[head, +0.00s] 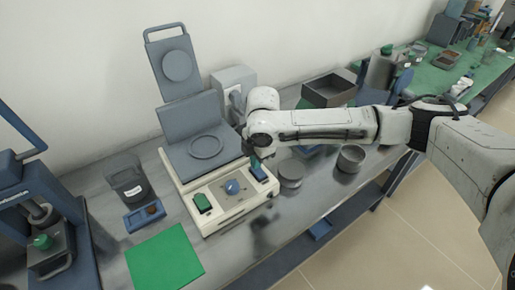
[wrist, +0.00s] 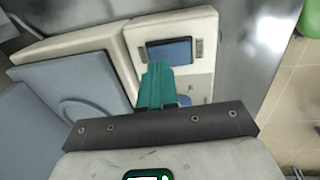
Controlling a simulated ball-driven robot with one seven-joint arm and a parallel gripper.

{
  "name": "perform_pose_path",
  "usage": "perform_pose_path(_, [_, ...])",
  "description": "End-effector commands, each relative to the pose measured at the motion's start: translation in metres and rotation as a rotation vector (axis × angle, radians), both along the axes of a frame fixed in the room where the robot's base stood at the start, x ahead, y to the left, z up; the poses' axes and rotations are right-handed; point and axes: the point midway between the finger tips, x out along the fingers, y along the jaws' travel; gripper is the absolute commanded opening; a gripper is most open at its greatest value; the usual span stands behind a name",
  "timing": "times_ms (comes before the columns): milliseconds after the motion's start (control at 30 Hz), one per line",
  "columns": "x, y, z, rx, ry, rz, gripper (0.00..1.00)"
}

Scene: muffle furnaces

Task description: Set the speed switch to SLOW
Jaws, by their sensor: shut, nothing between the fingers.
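The speed switch seems to be the blue rocker (head: 259,174) at the right end of a cream control panel (head: 232,212); its labels are too small to read. In the wrist view the blue rocker (wrist: 172,51) sits in a dark frame on the cream panel. My gripper (head: 254,161) is over the panel's right end, its fingers partly hidden by the arm. In the wrist view my gripper's green fingers (wrist: 157,68) are shut together and empty, their tips at the rocker's near edge. I cannot tell whether they touch it or which way the rocker is tilted.
The panel also carries a blue round knob (head: 232,187) and a green rocker (head: 202,203). The machine's open blue-grey lid (head: 173,68) stands behind. Round grey containers (head: 352,157) stand to the right, a green mat (head: 164,259) lies front left.

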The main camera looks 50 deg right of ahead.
Motion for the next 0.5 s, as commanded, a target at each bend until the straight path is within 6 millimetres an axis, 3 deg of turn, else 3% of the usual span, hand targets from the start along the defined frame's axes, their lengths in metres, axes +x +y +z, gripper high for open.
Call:
perform_pose_path(200, [0.0017,-0.0003,-0.0125,0.0,0.0,0.0,0.0])
perform_pose_path(500, [0.0019,-0.0004,-0.0133,0.0,0.0,0.0,0.0])
